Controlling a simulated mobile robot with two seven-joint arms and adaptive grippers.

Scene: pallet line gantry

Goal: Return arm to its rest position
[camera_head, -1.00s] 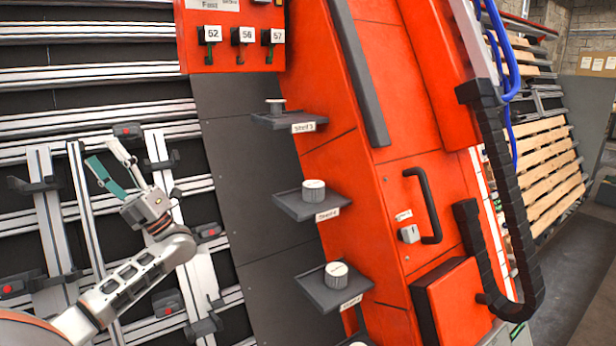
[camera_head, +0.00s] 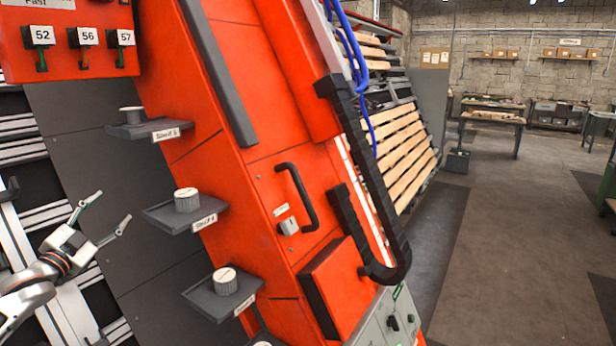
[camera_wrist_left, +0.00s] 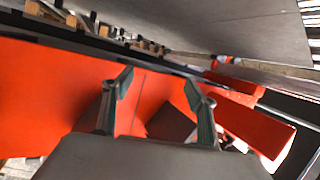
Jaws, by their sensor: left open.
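My left gripper (camera_head: 107,213) is at the left of the head view, in front of the dark panel and left of the shelves. Its two fingers are spread apart with nothing between them. In the left wrist view the open fingers (camera_wrist_left: 160,100) point toward a red surface, with nothing held. My left arm comes in from the lower left edge. My right arm is not in view.
Small grey shelves with round knobs stick out near the gripper: an upper shelf (camera_head: 150,130), a middle shelf (camera_head: 178,216) and a lower shelf (camera_head: 222,302). The red cabinet (camera_head: 255,190) stands right of them. Open floor (camera_head: 500,250) lies at the right.

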